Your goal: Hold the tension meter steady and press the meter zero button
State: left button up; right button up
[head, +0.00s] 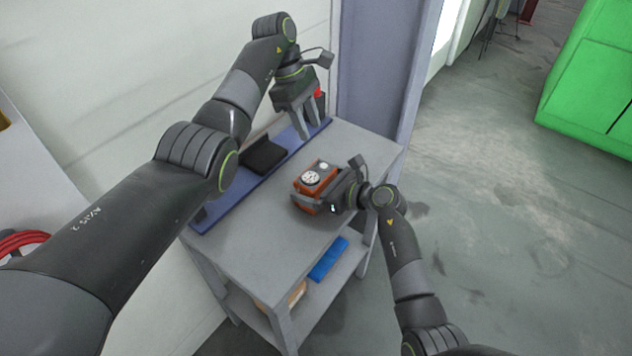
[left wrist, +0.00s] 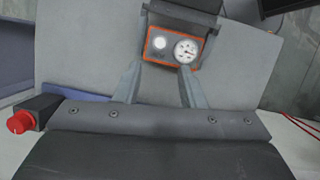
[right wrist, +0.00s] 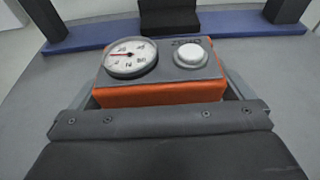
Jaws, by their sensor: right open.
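The tension meter (head: 314,188) is an orange box with a grey top, standing on the grey cart top. Its round dial (right wrist: 131,58) and white button (right wrist: 191,53), marked ZERO, face up. My right gripper (head: 318,199) has its fingers on either side of the meter, open around it; whether they touch it is not clear. My left gripper (head: 313,138) is open and empty, fingers down, above the blue strip behind the meter. In the left wrist view the meter (left wrist: 160,57) shows beyond its fingertips (left wrist: 160,68).
A blue strip (head: 240,189) runs along the cart's back edge with a black block (head: 264,156) on it. A red knob (left wrist: 19,122) is beside my left gripper. The grey cart top (head: 262,235) is clear toward the front. A blue bin (head: 328,259) sits on the lower shelf.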

jog(key=shift+a, duration=0.1)
pick_arm(q)
jog(key=shift+c, duration=0.5)
pick_arm(e)
jog(key=c, duration=1)
pick_arm(q)
grip_shut()
pick_arm(e)
jog(key=shift+o, duration=0.2)
dwell(0.4)
